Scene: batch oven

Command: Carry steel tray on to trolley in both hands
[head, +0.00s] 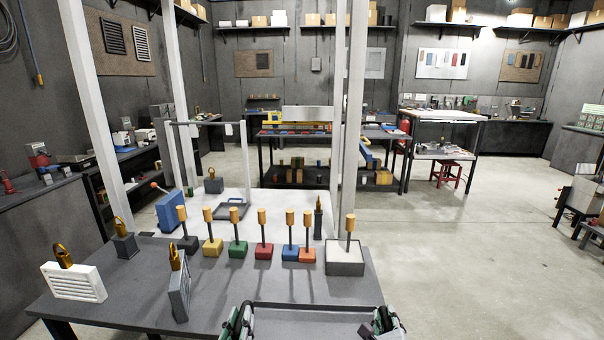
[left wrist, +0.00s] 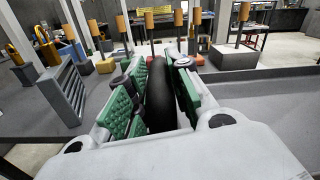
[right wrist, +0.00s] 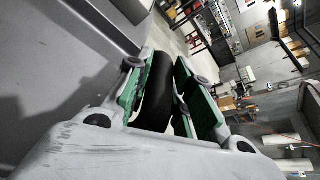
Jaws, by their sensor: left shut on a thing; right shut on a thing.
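The steel tray (head: 312,322) is at the bottom edge of the head view, between my two grippers, with its near part cut off. Its grey surface also shows in the left wrist view (left wrist: 270,105) and the right wrist view (right wrist: 50,70). My left gripper (head: 238,322) is shut on a thick black handle (left wrist: 158,95) at the tray's left side. My right gripper (head: 383,322) is shut on another black handle (right wrist: 157,90) at its right side. I cannot make out for sure which thing is the trolley.
A dark bench (head: 130,285) stands just ahead, with several coloured weights on wooden-topped posts, such as a red one (head: 263,251). White posts (head: 95,120) rise behind it. A white-topped table (head: 440,116) stands further back. Open floor (head: 460,260) lies to the right.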

